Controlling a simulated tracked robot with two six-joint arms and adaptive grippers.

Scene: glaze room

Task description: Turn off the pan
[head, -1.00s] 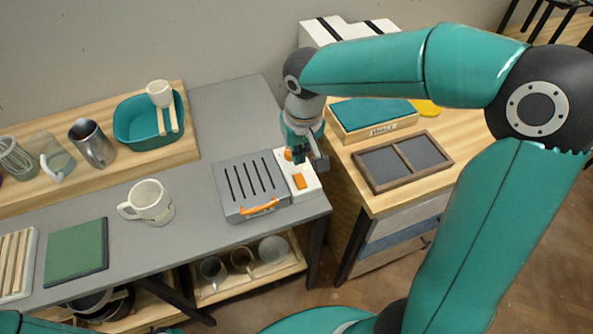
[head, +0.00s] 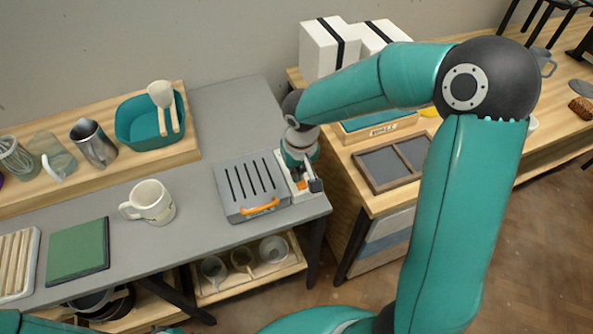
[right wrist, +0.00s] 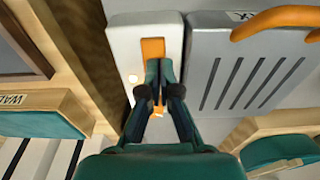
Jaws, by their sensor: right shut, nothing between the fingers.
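A grey slotted box with an orange handle (head: 245,188), which I take to be the pan, sits near the right end of the grey table. A white switch panel (right wrist: 122,45) adjoins its side. On the panel are a long orange switch piece (right wrist: 152,48) and a small glowing light (right wrist: 133,78). My right gripper (head: 304,174) is over the panel, pointing down, shut and empty. In the right wrist view its fingertips (right wrist: 159,68) overlap the orange switch piece and hide part of it. I cannot tell whether they touch. My left gripper is out of view.
A white mug (head: 152,202) and a green board (head: 78,251) are left on the grey table (head: 200,230). A wooden counter with a dark framed tray (head: 378,170) and white boxes (head: 325,48) is to the right. Metal table is clear behind the pan.

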